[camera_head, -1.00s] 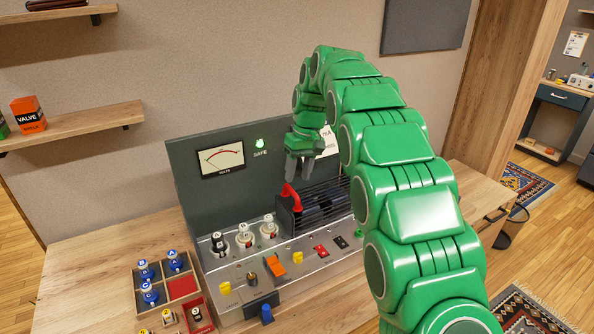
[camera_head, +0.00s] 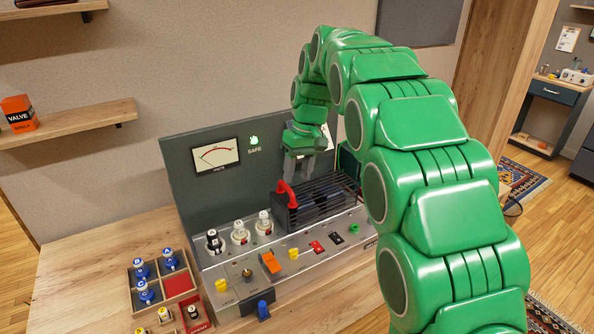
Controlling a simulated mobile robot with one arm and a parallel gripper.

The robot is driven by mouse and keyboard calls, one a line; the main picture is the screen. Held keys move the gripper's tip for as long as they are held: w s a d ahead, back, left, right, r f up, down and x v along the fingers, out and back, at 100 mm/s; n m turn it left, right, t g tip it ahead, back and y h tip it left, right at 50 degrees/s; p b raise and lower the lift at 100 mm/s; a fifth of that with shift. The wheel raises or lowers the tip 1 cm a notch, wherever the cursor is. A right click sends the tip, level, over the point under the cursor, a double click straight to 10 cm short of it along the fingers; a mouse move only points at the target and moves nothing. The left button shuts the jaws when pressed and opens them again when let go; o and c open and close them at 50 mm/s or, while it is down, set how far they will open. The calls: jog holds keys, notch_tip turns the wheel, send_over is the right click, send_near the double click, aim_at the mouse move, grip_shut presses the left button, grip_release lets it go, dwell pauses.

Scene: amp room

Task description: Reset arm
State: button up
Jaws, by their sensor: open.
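My green arm rises from the lower right, arches over, and hangs down at its end. My gripper (camera_head: 298,166) is grey, points down and is open, with nothing seen between its fingers. It is in front of the dark back panel of the amp (camera_head: 190,195), above the black slatted cage (camera_head: 325,200) and its red handle (camera_head: 286,193). It looks apart from the handle, though the exact gap is hard to tell. My arm hides part of the panel's right side.
The wooden bench (camera_head: 90,265) carries the amp and a divided tray (camera_head: 133,290) with several blue-topped valves. Valves (camera_head: 239,233) stand in the amp's top. A shelf (camera_head: 70,125) with an orange valve box (camera_head: 18,114) is at left. The space above the bench's left is clear.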

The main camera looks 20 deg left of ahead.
jog(key=shift+d, duration=0.1)
jog(key=s+d+r+m, duration=0.2)
jog(key=s+d, duration=0.6)
jog(key=d, duration=0.2)
jog(key=s+d+r+m, duration=0.2)
jog(key=s+d+m, duration=0.1)
jog(key=s+d, duration=0.65)
jog(key=s+d+f+m, duration=0.1)
jog(key=s+d+f, duration=0.1)
jog(key=s+d, duration=0.2)
jog(key=s+d+f+m+h, duration=0.1)
jog(key=s+d, duration=0.3)
jog(key=s, duration=0.7)
jog(key=s+d+f+m, duration=0.2)
jog(key=s+d+f, duration=0.2)
jog(key=s, duration=0.4)
jog(key=shift+d+h, duration=0.3)
jog(key=shift+d, duration=0.2)
jog(key=shift+s, duration=0.1)
